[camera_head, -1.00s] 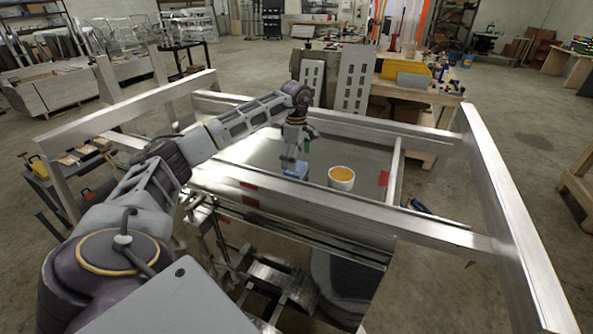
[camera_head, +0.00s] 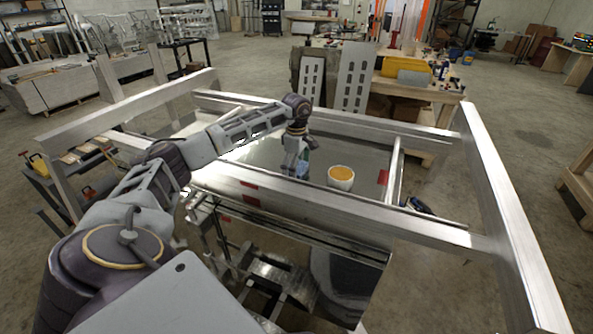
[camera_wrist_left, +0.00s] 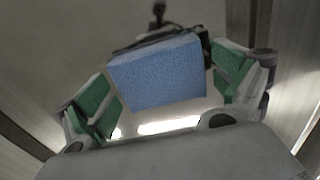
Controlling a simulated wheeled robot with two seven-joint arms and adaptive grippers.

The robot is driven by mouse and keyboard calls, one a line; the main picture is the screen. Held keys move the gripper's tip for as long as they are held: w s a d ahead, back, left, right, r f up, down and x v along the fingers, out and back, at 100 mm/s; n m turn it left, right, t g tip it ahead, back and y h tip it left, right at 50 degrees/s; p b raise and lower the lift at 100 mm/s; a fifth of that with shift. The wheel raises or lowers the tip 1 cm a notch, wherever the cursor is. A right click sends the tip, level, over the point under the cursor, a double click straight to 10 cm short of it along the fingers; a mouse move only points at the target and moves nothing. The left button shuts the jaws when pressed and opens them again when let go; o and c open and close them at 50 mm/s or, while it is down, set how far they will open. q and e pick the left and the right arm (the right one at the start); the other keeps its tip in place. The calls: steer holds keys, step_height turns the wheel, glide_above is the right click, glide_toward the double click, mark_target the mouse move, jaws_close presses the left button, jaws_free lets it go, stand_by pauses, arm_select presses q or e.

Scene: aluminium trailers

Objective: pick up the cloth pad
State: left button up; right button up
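The cloth pad is a light blue block that fills the middle of the left wrist view (camera_wrist_left: 158,77). In the head view only a small bluish patch of it shows beneath my left gripper (camera_head: 298,166), over the grey panel inside the aluminium frame. In the left wrist view the two green-padded fingers stand wide apart, one on each side of the pad, close to its side edges. I cannot tell whether they touch it. My right gripper is not in view.
A white cup with orange contents (camera_head: 341,178) stands just right of my left gripper. Aluminium rails (camera_head: 330,205) surround the panel. A dark tool (camera_head: 417,205) lies by the right rail. The panel (camera_head: 355,155) is clear behind the cup.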

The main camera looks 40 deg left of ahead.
arm_select(q)
steer(key=c, duration=0.6)
steer(key=shift+r, duration=0.15)
steer(key=shift+r, duration=0.55)
step_height(320, 180, up, 7)
steer(key=shift+r+b, duration=0.1)
steer(key=shift+b, duration=0.75)
steer(key=shift+r, duration=0.75)
steer(key=o, duration=0.5)
steer(key=c, duration=0.4)
